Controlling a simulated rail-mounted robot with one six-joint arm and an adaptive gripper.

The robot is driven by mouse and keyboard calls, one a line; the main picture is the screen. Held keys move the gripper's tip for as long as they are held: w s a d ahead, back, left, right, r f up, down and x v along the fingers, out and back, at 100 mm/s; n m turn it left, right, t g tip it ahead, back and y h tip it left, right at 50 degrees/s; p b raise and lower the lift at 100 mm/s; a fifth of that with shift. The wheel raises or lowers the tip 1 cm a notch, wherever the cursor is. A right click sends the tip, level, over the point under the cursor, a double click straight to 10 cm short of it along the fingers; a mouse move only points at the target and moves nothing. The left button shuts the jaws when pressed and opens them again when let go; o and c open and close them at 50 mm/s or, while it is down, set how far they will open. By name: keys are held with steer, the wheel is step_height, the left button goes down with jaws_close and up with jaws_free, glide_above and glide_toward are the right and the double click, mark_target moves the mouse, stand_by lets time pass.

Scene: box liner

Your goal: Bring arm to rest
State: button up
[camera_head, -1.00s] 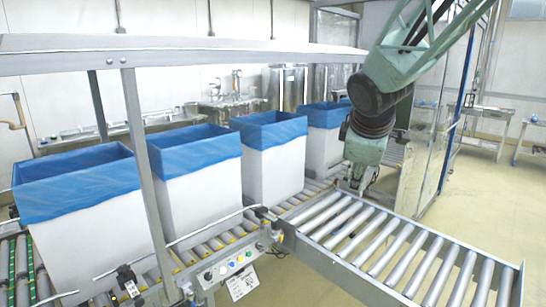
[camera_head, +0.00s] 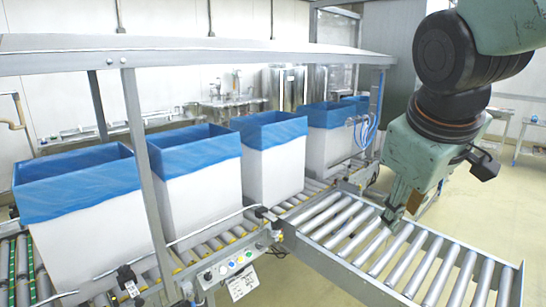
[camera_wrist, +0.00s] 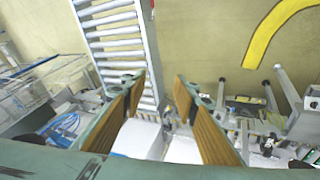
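My arm hangs down at the right of the head view, with my gripper (camera_head: 398,208) low over the short roller conveyor (camera_head: 440,262). In the wrist view my gripper (camera_wrist: 161,80) has its two brown-padded fingers spread apart, with nothing held between them. Rollers (camera_wrist: 118,38) run up beyond the left finger in that view. White boxes with blue liners folded over their rims stand in a row, including a near one (camera_head: 95,235), a second (camera_head: 205,200) and a third (camera_head: 275,172). No box touches my gripper in the head view.
A metal frame post (camera_head: 148,180) and overhead canopy (camera_head: 200,52) stand before the boxes. A button panel (camera_head: 232,268) sits at the conveyor corner. Blue hoses (camera_head: 372,118) hang near the far box. The wrist view shows a yellow floor line (camera_wrist: 270,30).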

steer(key=s+a+f+m+y, duration=0.1)
steer(key=s+a+m, duration=0.1)
steer(key=s, duration=0.9)
steer(key=s+a+f+m+g, duration=0.1)
steer(key=s+a+f+m, duration=0.1)
steer(key=s, duration=0.9)
steer(key=shift+s+m+g+y, duration=0.2)
steer(key=shift+m+g+y, duration=0.15)
steer(key=shift+m, duration=0.55)
steer(key=shift+a, duration=0.1)
steer(key=shift+f, duration=0.15)
steer(key=shift+f+b, duration=1.8)
steer(key=shift+b, duration=0.1)
